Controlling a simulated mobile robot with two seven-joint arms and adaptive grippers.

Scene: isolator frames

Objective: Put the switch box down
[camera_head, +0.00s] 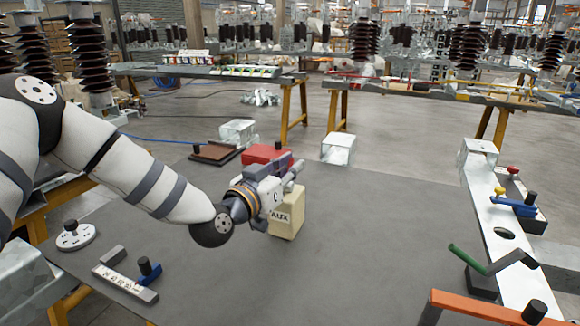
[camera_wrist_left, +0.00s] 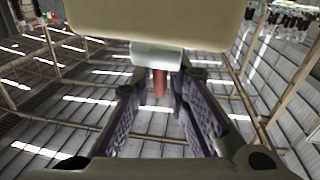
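The switch box (camera_head: 287,217) is a beige block marked "AUX" near the middle of the dark work mat (camera_head: 330,275). It looks upright; I cannot tell whether its base touches the mat. My left gripper (camera_head: 287,178) is at the top of the box and partly covers it. In the left wrist view the box (camera_wrist_left: 150,22) fills the top edge. A pale collar (camera_wrist_left: 157,55) and a red stem (camera_wrist_left: 160,83) stick out from it between my two fingers. The fingers are partly closed and seem to hold the collar's sides. My right gripper is not in view.
A red block (camera_head: 265,154) lies just behind the box. A clear block (camera_head: 338,149) and a brown tray (camera_head: 214,153) are farther back. A pale rail (camera_head: 510,245) with blue and green levers runs along the right. A labelled strip (camera_head: 125,281) lies front left. The front middle mat is clear.

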